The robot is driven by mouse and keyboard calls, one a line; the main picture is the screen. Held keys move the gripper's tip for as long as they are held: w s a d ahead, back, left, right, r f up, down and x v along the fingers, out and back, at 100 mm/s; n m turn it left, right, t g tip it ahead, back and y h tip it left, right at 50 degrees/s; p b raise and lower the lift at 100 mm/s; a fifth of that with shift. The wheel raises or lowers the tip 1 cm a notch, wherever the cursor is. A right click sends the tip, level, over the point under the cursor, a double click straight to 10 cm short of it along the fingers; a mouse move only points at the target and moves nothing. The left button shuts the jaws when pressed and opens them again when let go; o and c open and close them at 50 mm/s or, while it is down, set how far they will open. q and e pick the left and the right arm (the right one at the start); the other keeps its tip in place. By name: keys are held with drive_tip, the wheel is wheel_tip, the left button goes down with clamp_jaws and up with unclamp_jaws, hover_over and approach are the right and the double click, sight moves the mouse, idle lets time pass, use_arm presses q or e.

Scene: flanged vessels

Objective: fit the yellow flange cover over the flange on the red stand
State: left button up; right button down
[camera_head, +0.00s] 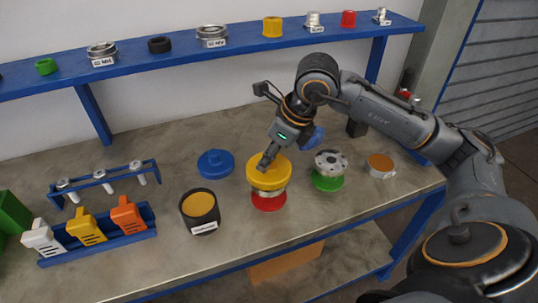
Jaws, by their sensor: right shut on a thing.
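The yellow flange cover (262,180) is in the head view, over the red stand (268,203) in the middle of the table. A silvery rim shows between the cover and the stand, and the cover sits at or just above it. I cannot tell whether it is fully seated. My right gripper (268,163) reaches down from above and is shut on the top of the yellow cover. Its fingertips hide part of the cover's top. My left gripper is not in view.
A blue cover (215,163) and a black pot (200,211) stand to the left. A metal flange on a green stand (327,181) and an orange-topped can (379,167) stand to the right. A blue shelf (185,60) runs behind. The front table strip is clear.

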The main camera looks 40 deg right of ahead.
drive_tip(key=shift+f+b, duration=1.6)
drive_tip(key=shift+f, duration=0.1)
drive_tip(key=c, duration=1)
unclamp_jaws()
drive_tip(key=shift+o, duration=0.2)
drive_tip(key=shift+r, duration=0.1)
drive_tip(key=v, duration=1.2)
